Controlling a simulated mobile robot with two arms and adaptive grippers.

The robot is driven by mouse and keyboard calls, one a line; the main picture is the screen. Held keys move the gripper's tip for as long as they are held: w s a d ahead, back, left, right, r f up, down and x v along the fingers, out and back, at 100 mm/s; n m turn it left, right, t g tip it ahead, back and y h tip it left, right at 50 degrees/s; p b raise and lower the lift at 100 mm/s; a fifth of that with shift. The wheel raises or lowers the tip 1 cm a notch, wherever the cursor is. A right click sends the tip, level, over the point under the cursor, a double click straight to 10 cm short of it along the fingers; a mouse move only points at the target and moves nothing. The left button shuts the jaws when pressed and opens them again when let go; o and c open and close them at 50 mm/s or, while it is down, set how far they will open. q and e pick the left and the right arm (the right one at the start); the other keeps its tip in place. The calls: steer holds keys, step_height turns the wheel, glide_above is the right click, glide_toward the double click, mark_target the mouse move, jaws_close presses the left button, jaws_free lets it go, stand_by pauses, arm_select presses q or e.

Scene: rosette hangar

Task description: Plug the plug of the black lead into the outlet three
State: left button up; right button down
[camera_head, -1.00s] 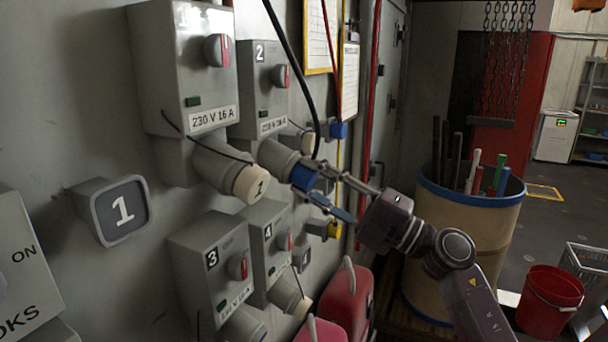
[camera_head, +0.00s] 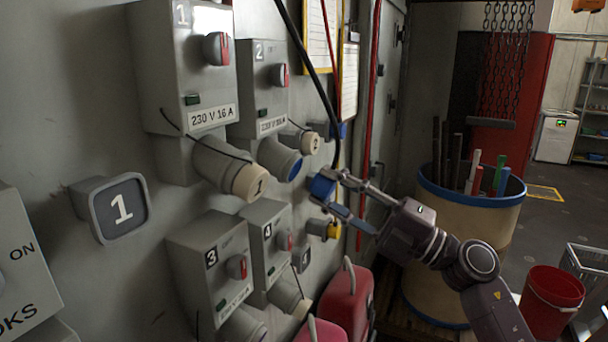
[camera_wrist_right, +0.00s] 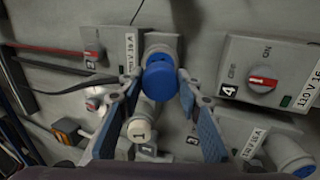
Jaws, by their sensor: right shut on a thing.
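The blue plug (camera_head: 322,187) of the black lead (camera_head: 325,95) is held between the fingers of my right gripper (camera_head: 340,196), just right of and apart from the open socket of outlet two (camera_head: 289,163). The lead rises from the plug to the top of the view. In the right wrist view the blue plug (camera_wrist_right: 160,78) sits between the two fingers. Outlet three (camera_head: 211,262) is the grey box marked 3 at lower middle-left. Its socket (camera_head: 240,326) is cut off by the bottom edge. My left gripper is not in view.
Outlet one (camera_head: 183,70), with a cream cap (camera_head: 249,182), and outlet four (camera_head: 265,240) share the wall. Red cases (camera_head: 348,300) stand below. A drum (camera_head: 455,250) holding rods stands behind my right arm. A red bucket (camera_head: 552,300) is at right.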

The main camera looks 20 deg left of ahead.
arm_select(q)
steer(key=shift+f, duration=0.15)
arm_select(e)
steer(key=shift+v, duration=1.05)
